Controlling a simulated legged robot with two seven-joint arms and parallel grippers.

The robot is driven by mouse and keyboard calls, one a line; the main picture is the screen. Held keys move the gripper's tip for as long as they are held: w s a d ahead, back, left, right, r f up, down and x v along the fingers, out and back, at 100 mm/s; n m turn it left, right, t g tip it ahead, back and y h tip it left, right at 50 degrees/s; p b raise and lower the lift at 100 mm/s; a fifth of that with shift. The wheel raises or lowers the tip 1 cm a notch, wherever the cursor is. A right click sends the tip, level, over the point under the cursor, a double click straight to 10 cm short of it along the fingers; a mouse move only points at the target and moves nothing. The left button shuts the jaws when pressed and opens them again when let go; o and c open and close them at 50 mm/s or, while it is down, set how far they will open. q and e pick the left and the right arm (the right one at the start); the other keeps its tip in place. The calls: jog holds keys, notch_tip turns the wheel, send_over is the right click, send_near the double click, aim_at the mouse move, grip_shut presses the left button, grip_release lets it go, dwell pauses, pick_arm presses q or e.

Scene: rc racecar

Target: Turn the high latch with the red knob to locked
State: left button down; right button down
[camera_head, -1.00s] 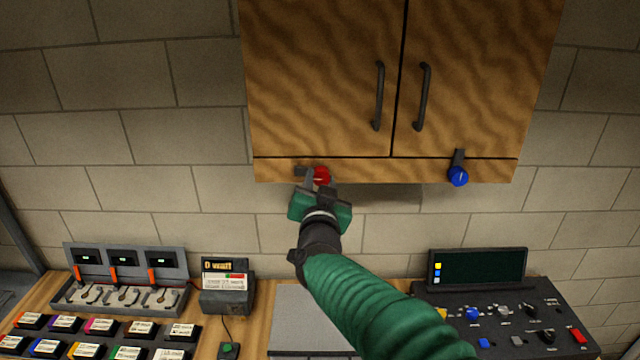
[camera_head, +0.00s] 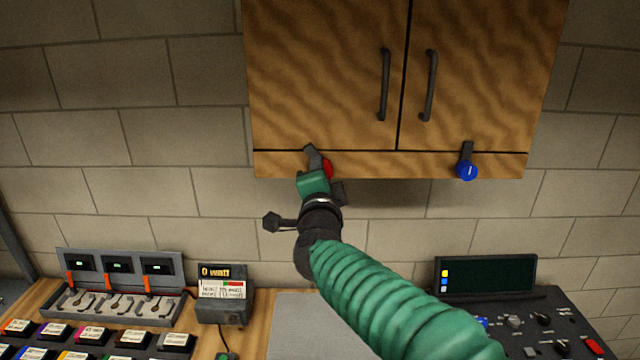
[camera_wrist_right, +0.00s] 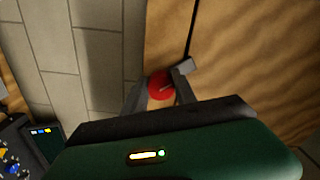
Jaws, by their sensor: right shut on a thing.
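The red knob (camera_head: 327,168) is on the bottom rail of the wooden cabinet, below the left door, partly hidden by my gripper. It also shows in the right wrist view (camera_wrist_right: 160,86), between the two fingers. My right gripper (camera_head: 318,168) is shut on the red knob and its wrist is rolled over. The latch's grey arm shows in the right wrist view (camera_wrist_right: 182,66), reaching from the knob toward the door seam. In the head view, gripper and latch arm overlap. My left gripper is not in view.
A blue knob latch (camera_head: 467,170) sits on the same rail at right, its dark arm pointing up across the seam. Both cabinet doors (camera_head: 322,75) look closed. Below are a control console (camera_head: 485,275), a small meter box (camera_head: 224,292) and a rack (camera_head: 120,282).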

jog(key=shift+f+m+b, duration=0.2)
jog(key=shift+m+b, duration=0.8)
jog(key=shift+m, duration=0.85)
jog(key=shift+f+m+b, duration=0.15)
jog(key=shift+m+b, duration=0.8)
jog(key=shift+m, duration=0.9)
jog(key=c, duration=1.4)
grip_release()
jog(key=o, duration=0.4)
jog(key=shift+s+r, duration=0.15)
jog(key=shift+d+r, duration=0.1)
jog(key=shift+r, duration=0.05)
